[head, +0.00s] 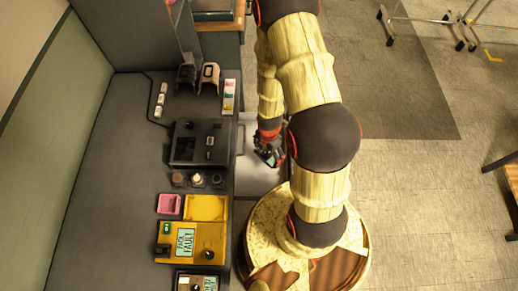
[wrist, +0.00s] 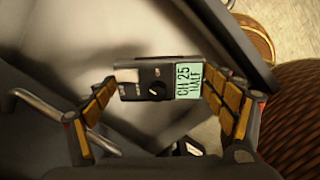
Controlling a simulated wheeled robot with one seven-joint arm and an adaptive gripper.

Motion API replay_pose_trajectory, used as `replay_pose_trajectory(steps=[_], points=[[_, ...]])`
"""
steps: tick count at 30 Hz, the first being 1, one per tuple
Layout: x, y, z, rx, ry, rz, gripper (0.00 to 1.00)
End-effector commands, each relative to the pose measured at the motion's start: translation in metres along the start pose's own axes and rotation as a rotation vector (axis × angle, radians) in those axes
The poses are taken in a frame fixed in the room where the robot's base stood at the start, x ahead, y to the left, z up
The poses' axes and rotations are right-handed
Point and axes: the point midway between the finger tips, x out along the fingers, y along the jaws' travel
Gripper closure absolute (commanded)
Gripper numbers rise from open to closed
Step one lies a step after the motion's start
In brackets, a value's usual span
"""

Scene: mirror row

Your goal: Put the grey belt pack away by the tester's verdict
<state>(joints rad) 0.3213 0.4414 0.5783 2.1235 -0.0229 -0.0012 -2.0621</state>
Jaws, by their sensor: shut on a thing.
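My gripper (wrist: 160,95) is shut on the grey belt pack (wrist: 130,91), with a finger at each end of it. The pack has a dark knob and a pale green screen reading "CH 25 HALF". In the head view my gripper (head: 268,150) hangs low, just right of the counter's edge, over a pale grey surface (head: 257,178). The yellow tester (head: 163,254) stands on the counter at lower left; its screen shows "FAULT" under a smaller word that is hard to read.
A pink tray (head: 169,206) and a yellow tray (head: 206,208) sit behind the tester. Behind them are several small knobs and a dark console (head: 184,157). In the wrist view, a metal bar handle (wrist: 42,106) is at left and a dark edge (wrist: 238,45) at right.

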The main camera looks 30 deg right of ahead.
Motion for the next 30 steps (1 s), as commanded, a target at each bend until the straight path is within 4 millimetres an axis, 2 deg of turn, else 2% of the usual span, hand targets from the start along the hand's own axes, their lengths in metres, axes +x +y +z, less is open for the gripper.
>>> replay_pose_trajectory(steps=[4,9,12,20,27,30], points=[[0.019,0.031,0.017,0.001,-0.001,0.001,0.5],[0.049,0.052,0.029,0.001,0.0,-0.001,0.5],[0.059,0.061,0.034,0.001,0.0,0.0,0.5],[0.07,0.071,0.039,0.001,-0.001,0.001,0.5],[0.104,0.073,0.04,0.001,0.001,-0.002,0.5],[0.107,0.074,0.041,0.001,0.0,0.001,0.5]])
